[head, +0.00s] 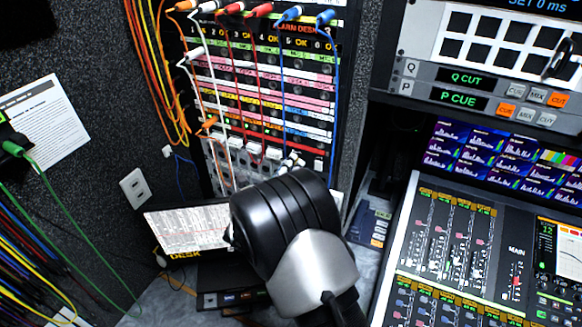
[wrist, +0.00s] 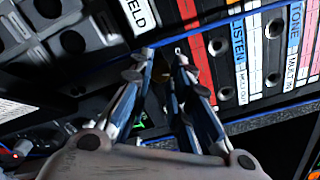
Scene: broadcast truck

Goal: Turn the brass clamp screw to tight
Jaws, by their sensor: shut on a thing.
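My gripper (wrist: 164,54) shows in the wrist view, its two fingers close together in front of a rack panel. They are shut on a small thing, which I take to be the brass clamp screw. Only a dark, brownish bit shows between the fingers, so its shape and how far it is turned cannot be told. In the head view my own dark wrist covers the gripper and the place it holds, low in front of the patch rack (head: 262,110).
Coloured patch cables (head: 335,110) hang down the rack. A mixing console (head: 455,250) stands close on the right. Green and yellow cables hang at the left wall.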

